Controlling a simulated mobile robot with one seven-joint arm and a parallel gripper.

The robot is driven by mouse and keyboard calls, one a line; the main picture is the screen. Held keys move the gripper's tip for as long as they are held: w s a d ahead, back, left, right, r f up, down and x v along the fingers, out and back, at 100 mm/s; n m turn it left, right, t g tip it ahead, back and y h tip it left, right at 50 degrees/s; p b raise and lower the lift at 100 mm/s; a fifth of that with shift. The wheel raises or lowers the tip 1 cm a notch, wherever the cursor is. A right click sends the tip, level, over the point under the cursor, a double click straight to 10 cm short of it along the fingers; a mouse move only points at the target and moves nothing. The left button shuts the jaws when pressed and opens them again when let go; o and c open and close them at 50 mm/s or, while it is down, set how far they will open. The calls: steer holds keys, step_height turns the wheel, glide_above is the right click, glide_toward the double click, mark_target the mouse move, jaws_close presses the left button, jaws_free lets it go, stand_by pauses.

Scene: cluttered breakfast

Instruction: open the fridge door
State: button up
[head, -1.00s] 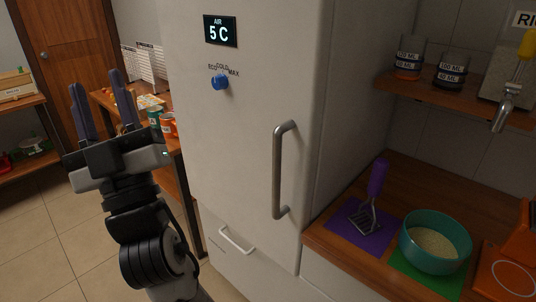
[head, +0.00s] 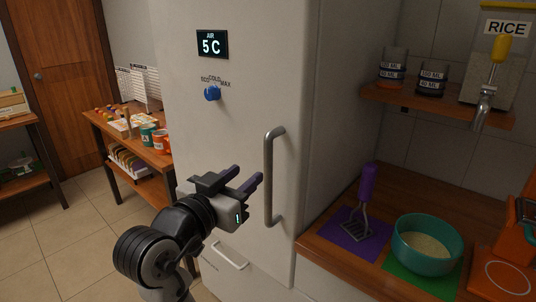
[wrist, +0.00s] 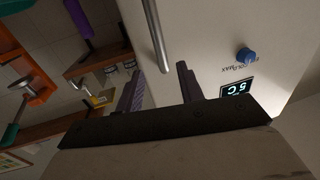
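The white fridge door (head: 235,140) is shut, with a vertical grey bar handle (head: 269,178) near its right edge. The handle also shows in the wrist view (wrist: 156,35), beyond my fingers. My gripper (head: 253,177) is just left of the handle in the head view, with its fingers pointing right towards it. The two fingers are apart with nothing between them, also in the wrist view (wrist: 158,88). They do not appear to touch the handle. A display reading 5 C (head: 212,43) and a blue knob (head: 212,93) sit higher on the door.
A lower drawer handle (head: 231,256) is below the door. Right of the fridge, a wooden counter (head: 318,243) holds a purple masher (head: 365,195) and a teal bowl (head: 427,244). A wooden table (head: 150,154) with mugs stands to the left. Floor at left is clear.

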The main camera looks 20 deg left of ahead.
mark_target(266, 157)
steer(key=w, duration=0.3)
steer(key=w+d+p, duration=0.1)
steer(key=w, duration=0.3)
steer(key=w+p, duration=0.1)
steer(key=w, duration=0.2)
steer(key=shift+w+d, duration=0.2)
steer(key=shift+d, duration=0.05)
jaws_close()
